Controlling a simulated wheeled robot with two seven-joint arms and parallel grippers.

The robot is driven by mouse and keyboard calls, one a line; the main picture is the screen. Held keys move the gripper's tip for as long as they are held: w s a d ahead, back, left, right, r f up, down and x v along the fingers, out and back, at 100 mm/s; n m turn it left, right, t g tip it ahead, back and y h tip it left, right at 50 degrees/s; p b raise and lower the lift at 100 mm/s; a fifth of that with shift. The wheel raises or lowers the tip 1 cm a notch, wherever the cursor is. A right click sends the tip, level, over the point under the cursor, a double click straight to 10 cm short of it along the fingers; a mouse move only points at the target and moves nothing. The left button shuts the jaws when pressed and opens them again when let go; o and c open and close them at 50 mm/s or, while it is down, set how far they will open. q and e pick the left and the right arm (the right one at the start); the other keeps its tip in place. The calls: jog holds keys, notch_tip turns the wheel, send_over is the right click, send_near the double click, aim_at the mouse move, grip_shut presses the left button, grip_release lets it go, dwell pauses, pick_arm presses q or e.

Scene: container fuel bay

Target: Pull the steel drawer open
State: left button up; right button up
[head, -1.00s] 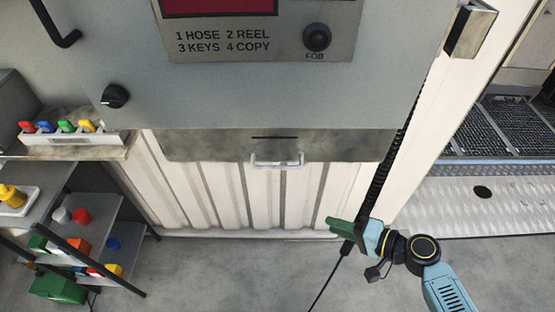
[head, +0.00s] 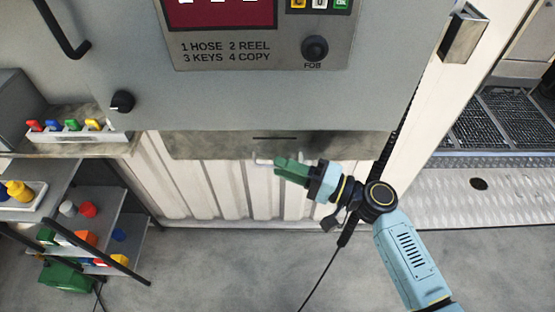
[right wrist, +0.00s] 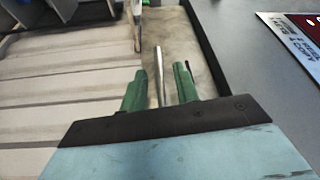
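The steel drawer (head: 215,146) is a stained grey metal front under the big grey cabinet, and it looks closed. Its pale bar handle (head: 263,162) shows only at its left end in the head view; my right gripper hides the rest. My right gripper (head: 283,168) has green fingers and is at the handle. In the right wrist view its fingers (right wrist: 158,92) are spread apart, with a metal bar of the handle (right wrist: 158,70) showing between them. I cannot tell whether they touch it. My left gripper is out of view.
The cabinet (head: 260,105) overhangs the drawer, with a black knob (head: 122,101) on it. Shelves (head: 95,225) with coloured items stand at the left. A black cable hangs behind my right arm. A doorway and metal step (head: 490,195) are at the right.

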jog(key=shift+x, duration=1.15)
grip_shut()
